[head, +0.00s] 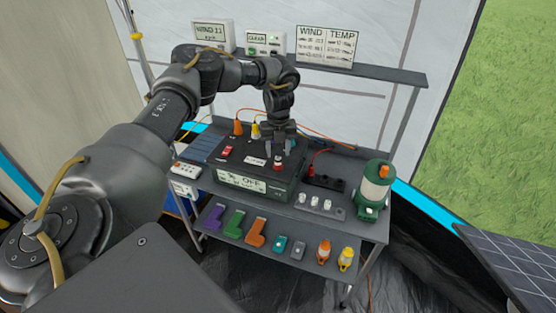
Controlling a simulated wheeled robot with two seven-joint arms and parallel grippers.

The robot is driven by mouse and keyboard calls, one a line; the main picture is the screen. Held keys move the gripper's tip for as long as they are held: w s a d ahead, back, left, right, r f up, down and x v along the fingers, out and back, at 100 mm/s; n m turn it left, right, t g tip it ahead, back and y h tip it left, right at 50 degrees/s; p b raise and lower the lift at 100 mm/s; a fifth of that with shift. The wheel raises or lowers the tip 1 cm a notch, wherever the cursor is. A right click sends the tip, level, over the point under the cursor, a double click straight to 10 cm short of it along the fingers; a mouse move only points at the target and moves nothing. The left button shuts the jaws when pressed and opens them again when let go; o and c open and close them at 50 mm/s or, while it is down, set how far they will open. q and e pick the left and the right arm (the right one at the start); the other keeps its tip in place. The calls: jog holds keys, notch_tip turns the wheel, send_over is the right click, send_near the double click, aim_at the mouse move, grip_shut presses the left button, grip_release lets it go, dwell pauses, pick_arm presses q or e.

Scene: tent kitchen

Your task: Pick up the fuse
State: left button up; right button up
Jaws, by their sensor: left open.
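My left gripper (280,149) points down over the top of a dark box (256,180) with an "OFF" display. Its jaws are open. A small red and white piece (278,163) stands on the box just below the fingertips; I cannot tell whether it is touched or lies between them. No object is clearly marked as the fuse; this piece may be it. A small grey tray (336,214) to the right holds a few small pale pieces (315,203), too small to identify. My right gripper is not in view.
A green and white lantern (373,191) stands at the table's right. A black power strip (326,183) and cables lie behind the small tray. The lower shelf holds purple, green and orange pieces (255,233). A raised back shelf (375,71) carries signs.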

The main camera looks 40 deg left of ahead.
aim_at(278, 157)
pick_arm(q)
notch_tip(278, 157, down, 4)
jog(key=shift+a+r+p, duration=0.1)
jog(key=shift+r+p, duration=0.1)
jog(key=shift+p, duration=0.2)
grip_shut()
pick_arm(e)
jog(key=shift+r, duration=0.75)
pick_arm(q)
jog(key=shift+r, duration=0.1)
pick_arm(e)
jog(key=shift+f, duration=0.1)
